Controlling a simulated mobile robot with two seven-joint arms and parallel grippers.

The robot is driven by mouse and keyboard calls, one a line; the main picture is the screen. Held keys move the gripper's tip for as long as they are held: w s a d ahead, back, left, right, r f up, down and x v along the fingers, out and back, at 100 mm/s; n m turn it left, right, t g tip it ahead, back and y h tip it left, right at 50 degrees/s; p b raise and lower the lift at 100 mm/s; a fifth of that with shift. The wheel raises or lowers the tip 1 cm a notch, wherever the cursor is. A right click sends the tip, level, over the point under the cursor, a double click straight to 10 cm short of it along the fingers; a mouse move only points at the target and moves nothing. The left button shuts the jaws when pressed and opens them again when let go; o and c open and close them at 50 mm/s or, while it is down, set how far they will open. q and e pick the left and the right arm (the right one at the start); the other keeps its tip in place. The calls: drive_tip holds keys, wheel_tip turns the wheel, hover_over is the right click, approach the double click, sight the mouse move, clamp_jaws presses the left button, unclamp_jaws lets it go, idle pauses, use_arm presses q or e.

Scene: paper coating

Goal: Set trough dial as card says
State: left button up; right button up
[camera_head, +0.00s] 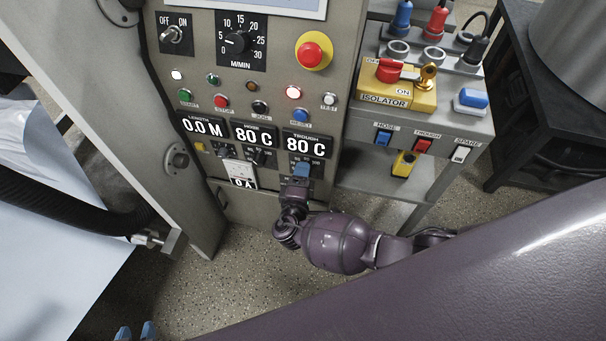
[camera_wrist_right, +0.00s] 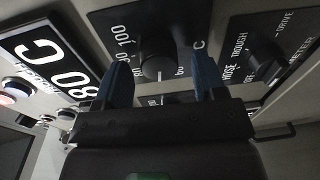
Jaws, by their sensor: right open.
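The trough display (camera_head: 305,145) reads 80 C and is lit white on black. The trough dial (camera_wrist_right: 158,68) is a round black knob with a white pointer line, on a black plate with a printed scale around it. My right gripper (camera_head: 301,172) is at the panel just below the trough display and covers the dial in the head view. In the right wrist view its two blue fingertips (camera_wrist_right: 162,80) are open on either side of the knob, with gaps showing. My left gripper (camera_head: 135,332) shows only as two blue fingertips, apart and empty, at the bottom edge. I cannot make out a card.
A selector knob (camera_wrist_right: 266,58) marked hose, trough and drive sits close to the right of the dial. The hose display (camera_head: 254,135) also reads 80 C. The isolator box (camera_head: 397,95) and coloured switches stand right of the panel. A black hose (camera_head: 75,213) lies left.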

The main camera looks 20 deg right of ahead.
drive_tip(key=v, duration=1)
drive_tip(key=shift+p, duration=0.35)
